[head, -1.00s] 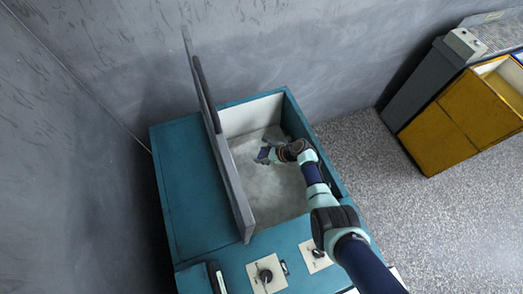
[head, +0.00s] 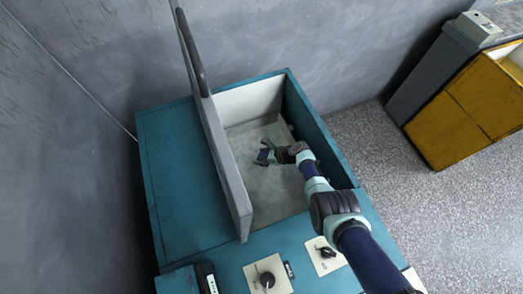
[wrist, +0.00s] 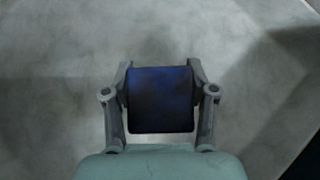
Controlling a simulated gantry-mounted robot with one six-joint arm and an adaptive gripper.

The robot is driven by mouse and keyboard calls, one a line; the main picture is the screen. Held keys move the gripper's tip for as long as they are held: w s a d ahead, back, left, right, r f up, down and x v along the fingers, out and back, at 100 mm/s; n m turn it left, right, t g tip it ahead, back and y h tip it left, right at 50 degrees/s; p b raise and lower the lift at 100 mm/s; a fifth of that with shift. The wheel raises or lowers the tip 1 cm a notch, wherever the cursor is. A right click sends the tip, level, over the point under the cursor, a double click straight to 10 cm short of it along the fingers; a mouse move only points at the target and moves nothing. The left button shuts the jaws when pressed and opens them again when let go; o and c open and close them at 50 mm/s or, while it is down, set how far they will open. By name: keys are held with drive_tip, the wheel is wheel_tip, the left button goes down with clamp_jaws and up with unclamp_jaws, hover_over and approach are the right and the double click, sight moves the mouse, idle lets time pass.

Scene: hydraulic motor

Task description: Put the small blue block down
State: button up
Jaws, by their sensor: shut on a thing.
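The small blue block (wrist: 160,98) is between the two fingers of my gripper (wrist: 160,82) in the wrist view, and the gripper is shut on it. Pale grey floor of the box shows behind the block. In the head view my gripper (head: 266,153) reaches into the open compartment of the teal box (head: 185,185). The block is small and dark there and hard to tell from the fingers. I cannot tell whether the block touches the compartment floor (head: 265,195).
A raised grey lid (head: 222,165) stands along the left side of the compartment. Knobs on pale plates (head: 267,281) sit on the box's front. A yellow cabinet (head: 465,115) stands at the right. The compartment floor around my gripper looks clear.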

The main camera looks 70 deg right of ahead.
sight(266, 156)
drive_tip(key=shift+f+b, duration=0.6)
drive_tip(key=o, duration=1.6)
drive_tip(key=shift+f, duration=0.1)
drive_tip(key=shift+c, duration=0.2)
drive_tip(key=p+v, duration=0.4)
drive_tip(key=w+r+p+v, duration=0.1)
drive_tip(key=p+v, duration=0.1)
drive_tip(key=shift+s, duration=0.35)
